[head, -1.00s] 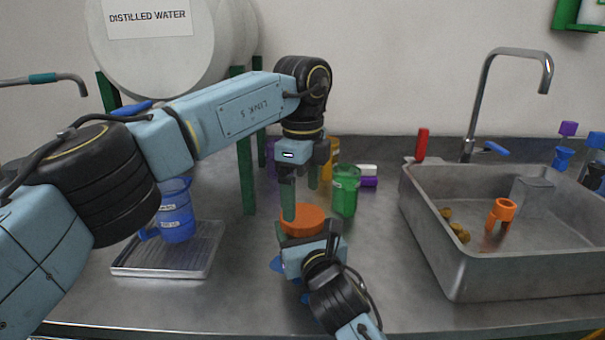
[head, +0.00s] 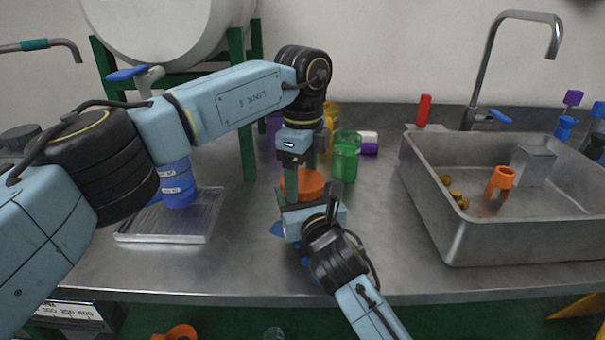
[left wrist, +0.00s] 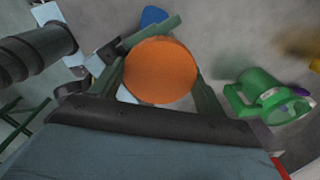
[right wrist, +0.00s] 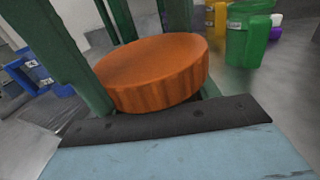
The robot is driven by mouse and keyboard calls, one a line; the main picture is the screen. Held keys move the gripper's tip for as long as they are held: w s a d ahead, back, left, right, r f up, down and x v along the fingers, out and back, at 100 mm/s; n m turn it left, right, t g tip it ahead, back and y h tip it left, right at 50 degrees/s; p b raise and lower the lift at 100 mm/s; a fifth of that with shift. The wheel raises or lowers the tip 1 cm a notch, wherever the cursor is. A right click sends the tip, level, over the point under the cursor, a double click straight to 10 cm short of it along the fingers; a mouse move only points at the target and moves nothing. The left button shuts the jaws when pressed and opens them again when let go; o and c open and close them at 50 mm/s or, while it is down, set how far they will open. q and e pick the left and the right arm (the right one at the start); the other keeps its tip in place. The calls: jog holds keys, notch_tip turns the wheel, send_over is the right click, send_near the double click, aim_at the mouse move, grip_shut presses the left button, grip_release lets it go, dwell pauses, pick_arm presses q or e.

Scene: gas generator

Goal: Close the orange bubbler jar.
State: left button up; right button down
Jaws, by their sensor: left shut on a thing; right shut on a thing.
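An orange round lid (head: 303,184) sits level in the middle of the bench, and it also shows in the left wrist view (left wrist: 160,70) and the right wrist view (right wrist: 155,75). My left gripper (head: 300,176) points straight down from above, with its green fingers shut on opposite sides of the lid. My right gripper (head: 311,208) comes in from the front, low at the lid. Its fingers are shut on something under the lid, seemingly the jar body. The jar body is hidden by the lid and grippers, so how the lid seats on it cannot be seen.
A green jug (head: 345,156) stands close behind right, with yellow and purple containers behind. A blue jug (head: 178,184) stands on a metal tray (head: 165,230) at left. A steel sink (head: 480,235) at right holds an orange piece (head: 500,181).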

pick_arm(q)
jog(key=m, duration=0.4)
jog(key=shift+m, duration=0.4)
jog(key=shift+c, duration=0.3)
jog(key=m, duration=0.3)
jog(key=shift+m, duration=0.3)
jog(key=m, duration=0.3)
jog(key=shift+m, duration=0.4)
jog(key=m, duration=0.4)
jog(key=o, duration=1.1)
